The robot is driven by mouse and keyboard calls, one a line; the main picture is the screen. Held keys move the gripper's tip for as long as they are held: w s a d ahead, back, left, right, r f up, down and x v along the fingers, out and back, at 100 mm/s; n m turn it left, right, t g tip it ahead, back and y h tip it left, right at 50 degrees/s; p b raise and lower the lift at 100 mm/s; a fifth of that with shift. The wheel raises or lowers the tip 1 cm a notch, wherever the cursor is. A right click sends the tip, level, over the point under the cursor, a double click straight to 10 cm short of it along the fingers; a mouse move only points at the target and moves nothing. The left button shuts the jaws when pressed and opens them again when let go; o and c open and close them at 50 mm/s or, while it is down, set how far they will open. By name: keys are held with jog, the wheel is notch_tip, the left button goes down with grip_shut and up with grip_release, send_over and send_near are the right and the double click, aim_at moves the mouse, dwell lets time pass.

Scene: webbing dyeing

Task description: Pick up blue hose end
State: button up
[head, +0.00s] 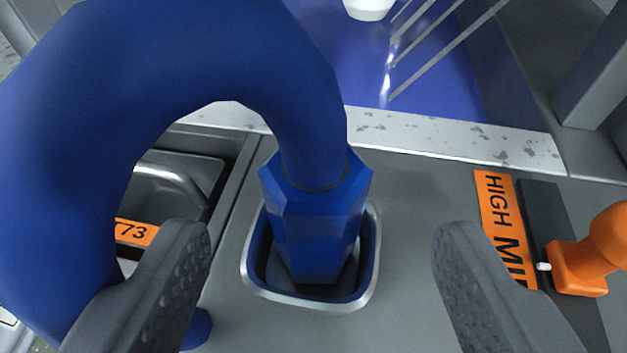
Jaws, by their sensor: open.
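The blue hose (60,130) arches from the left over to the middle of the head view. Its blue faceted end (315,220) points down and sits in a rounded square socket (258,291) with a metal rim and blue inside. My gripper (320,245) is open, with one dark textured finger to the left and one to the right of the hose end. Neither finger visibly touches the hose end. The left finger overlaps part of the hose's lower stretch in the picture. The bottom of the hose end is hidden inside the socket.
An orange lever (590,255) stands at the right beside an orange label (498,215). A recess with a metal handle (170,188) lies at the left. Behind a speckled pale ledge (450,137) is a blue surface (420,85) with thin rods.

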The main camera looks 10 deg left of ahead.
aim_at(318, 216)
jog(key=shift+x, duration=1.75)
jog(key=shift+f+x, duration=0.2)
jog(key=shift+x, duration=0.9)
jog(key=shift+f+x, duration=0.15)
jog(key=shift+x, duration=0.95)
jog(key=shift+w+a, duration=0.1)
jog(key=shift+w, duration=0.1)
jog(key=c, duration=1.3)
jog(key=shift+r, duration=0.1)
